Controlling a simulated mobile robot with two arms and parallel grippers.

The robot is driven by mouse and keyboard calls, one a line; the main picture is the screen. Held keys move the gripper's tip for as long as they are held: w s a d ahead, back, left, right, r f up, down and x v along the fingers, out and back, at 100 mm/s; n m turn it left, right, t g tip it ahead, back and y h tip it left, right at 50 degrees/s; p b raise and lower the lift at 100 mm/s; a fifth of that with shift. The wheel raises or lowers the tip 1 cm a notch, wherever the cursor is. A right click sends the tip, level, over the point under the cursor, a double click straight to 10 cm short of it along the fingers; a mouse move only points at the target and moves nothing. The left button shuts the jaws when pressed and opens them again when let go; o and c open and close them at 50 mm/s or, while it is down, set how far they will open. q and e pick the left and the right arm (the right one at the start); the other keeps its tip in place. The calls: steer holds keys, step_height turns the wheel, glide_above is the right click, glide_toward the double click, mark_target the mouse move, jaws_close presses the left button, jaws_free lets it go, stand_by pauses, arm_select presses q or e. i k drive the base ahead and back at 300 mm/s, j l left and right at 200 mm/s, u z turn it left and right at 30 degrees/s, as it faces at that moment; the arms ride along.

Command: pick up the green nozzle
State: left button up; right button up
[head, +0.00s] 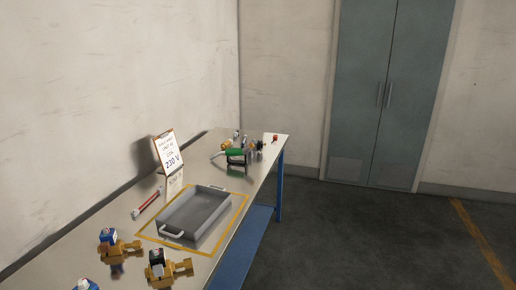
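A green object (236,152), which looks like the green nozzle, is at the far end of the workbench. A pale, thin part sticks out to its left. It lies among a cluster of small dark, orange and white items, and its exact shape is too small to tell. Neither of my grippers is in view.
A grey tray (195,210) with handles sits inside a yellow outline on the bench (92,236). Brass-coloured fittings (127,247) lie in front. A grey cabinet (362,90) stands beyond open floor.

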mark_target(232, 153)
steer(key=i+l+z, duration=0.3)
steer(key=i, duration=0.65)
steer(key=i+l+z, duration=0.1)
steer(key=i+z, duration=0.15)
steer(key=i, duration=0.65)
